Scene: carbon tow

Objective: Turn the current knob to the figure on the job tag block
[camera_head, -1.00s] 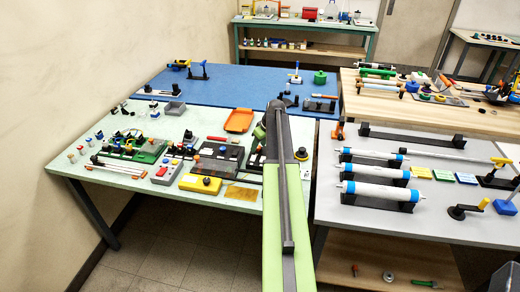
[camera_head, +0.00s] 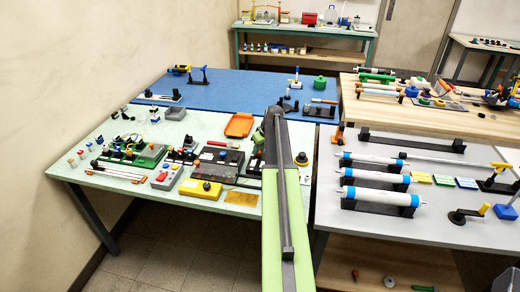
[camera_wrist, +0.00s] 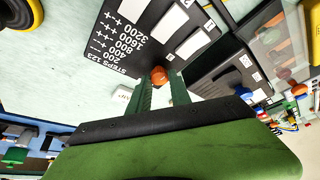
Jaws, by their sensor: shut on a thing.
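In the wrist view, my gripper (camera_wrist: 160,80) is shut on a small round orange knob (camera_wrist: 159,75), which shows between the two fingertips. The knob is at the edge of a black panel (camera_wrist: 108,60) printed with "STEPS 123" and a column of figures from 200 to 3200. A second dark panel (camera_wrist: 205,80) to its right carries a blue knob (camera_wrist: 243,91). I cannot tell which part is the current knob, nor read a pointer or scale. A small white tag (camera_wrist: 122,94) lies left of the fingers; I cannot tell whether it is the job tag block. In the head view my arm hides my gripper.
On the pale green table, a yellow box (camera_head: 201,188), a grey box with a red button (camera_head: 163,179) and an orange tray (camera_head: 239,125) stand left of my arm. A grey table (camera_head: 440,226) with white rollers is at the right.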

